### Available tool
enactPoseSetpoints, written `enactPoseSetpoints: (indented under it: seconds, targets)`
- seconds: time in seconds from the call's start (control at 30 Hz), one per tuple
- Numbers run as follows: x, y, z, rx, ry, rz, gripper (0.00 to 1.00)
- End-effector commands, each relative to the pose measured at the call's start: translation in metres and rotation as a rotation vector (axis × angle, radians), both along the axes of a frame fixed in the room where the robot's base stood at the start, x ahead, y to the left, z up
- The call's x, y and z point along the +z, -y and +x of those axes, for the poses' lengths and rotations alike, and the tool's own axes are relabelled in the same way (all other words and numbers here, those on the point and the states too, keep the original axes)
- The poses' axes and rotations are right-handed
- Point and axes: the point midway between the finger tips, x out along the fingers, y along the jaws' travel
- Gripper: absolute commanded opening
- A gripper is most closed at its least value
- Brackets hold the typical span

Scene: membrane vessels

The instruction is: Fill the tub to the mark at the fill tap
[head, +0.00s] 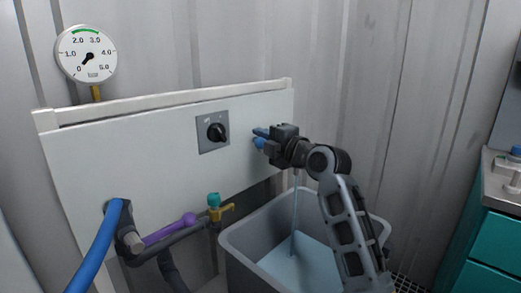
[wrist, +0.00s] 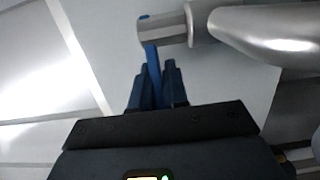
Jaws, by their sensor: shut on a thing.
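The grey tub (head: 237,243) stands below the white panel, with pale blue water (head: 300,268) inside it. A thin stream of water (head: 295,215) runs down into the tub. No fill mark can be made out on the tub. My gripper (head: 268,141) is at the right part of the panel, at the fill tap. In the wrist view my gripper (wrist: 155,85) is shut on the tap's blue lever (wrist: 152,57). The metal tap body (wrist: 160,28) shows just beyond the fingers. In the head view my gripper hides most of the tap.
A dial gauge (head: 86,53) and a black rotary switch (head: 217,132) are on or above the white panel (head: 120,150). At lower left are a blue hose (head: 98,248), a purple lever (head: 170,230) and a small teal-handled valve (head: 214,200). A teal cabinet (head: 492,245) stands at right.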

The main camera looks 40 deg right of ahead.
Motion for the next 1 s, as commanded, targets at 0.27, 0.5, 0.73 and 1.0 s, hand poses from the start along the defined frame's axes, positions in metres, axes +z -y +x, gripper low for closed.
enactPoseSetpoints:
  seconds: [0.27, 0.5, 0.73, 1.0]
  targets:
    - [-0.0038, 0.0016, -0.0049, 0.098, 0.001, -0.002, 0.00]
    - [-0.0004, 0.0004, -0.0065, 0.123, -0.001, -0.005, 0.00]
    - [-0.0002, 0.0004, -0.0065, 0.122, -0.001, -0.004, 0.15]
    - [0.0000, -0.0002, -0.0065, 0.123, 0.000, -0.004, 0.35]
